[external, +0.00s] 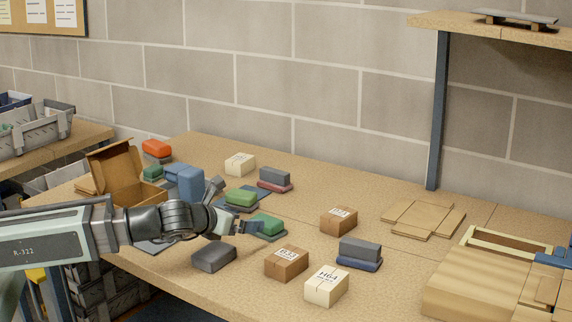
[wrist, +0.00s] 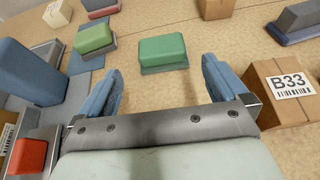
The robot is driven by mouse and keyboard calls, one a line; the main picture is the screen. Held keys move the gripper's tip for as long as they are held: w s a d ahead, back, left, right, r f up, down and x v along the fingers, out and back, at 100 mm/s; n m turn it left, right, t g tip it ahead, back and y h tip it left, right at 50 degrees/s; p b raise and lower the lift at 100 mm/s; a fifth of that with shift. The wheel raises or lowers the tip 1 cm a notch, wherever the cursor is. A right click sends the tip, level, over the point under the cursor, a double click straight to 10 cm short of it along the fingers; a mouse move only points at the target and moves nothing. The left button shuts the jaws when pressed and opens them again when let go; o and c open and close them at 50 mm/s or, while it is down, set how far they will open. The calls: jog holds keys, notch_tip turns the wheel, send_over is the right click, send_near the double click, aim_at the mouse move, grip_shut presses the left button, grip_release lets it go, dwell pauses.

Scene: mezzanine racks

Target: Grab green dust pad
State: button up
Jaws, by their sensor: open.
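A third green pad (external: 152,172) is by the open carton. My gripper (external: 236,207) is open and empty, with blue fingertips apart from the pads.
A box marked B33 (wrist: 288,91) stands right of the right finger. A blue block (wrist: 28,72) is on the left, near a red block (wrist: 28,156). A dark grey pad (external: 213,256) lies near the table's front edge. An open carton (external: 118,175) stands behind my arm.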

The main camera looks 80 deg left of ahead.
aim_at(267, 219)
jog(key=x, duration=1.1)
jog(key=shift+w+f, duration=0.15)
jog(key=shift+c, duration=0.5)
jog(key=c, duration=0.7)
